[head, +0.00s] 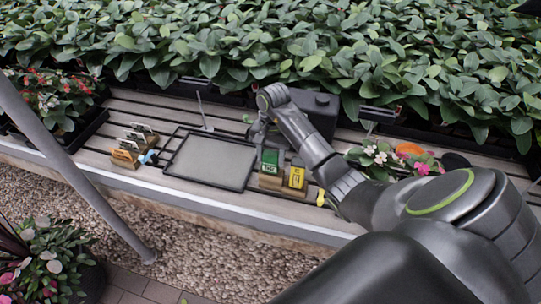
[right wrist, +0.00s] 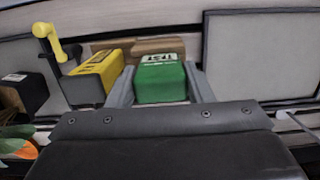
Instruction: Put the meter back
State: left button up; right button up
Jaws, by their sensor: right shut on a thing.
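A green meter (head: 270,161) with a white label is between the fingers of my right gripper (head: 268,148). In the right wrist view the right gripper (right wrist: 160,88) is shut on the green meter (right wrist: 159,83), one finger on each side. A yellow meter (head: 297,177) stands just right of it; it also shows in the right wrist view (right wrist: 93,77). A wooden holder (head: 269,183) is at the green meter's foot, and its wood (right wrist: 150,46) shows in the wrist view. I cannot tell whether the green meter touches the holder. My left gripper is not in view.
A grey framed tray (head: 209,160) lies left of the holder on the slatted bench. Wooden blocks with cards (head: 128,150) are further left. A dark box (head: 316,110) stands behind. Potted flowers (head: 392,158) are at the right. Dense plants line the back.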

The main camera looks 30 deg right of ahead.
jog(key=o, duration=1.4)
jog(key=shift+c, duration=0.2)
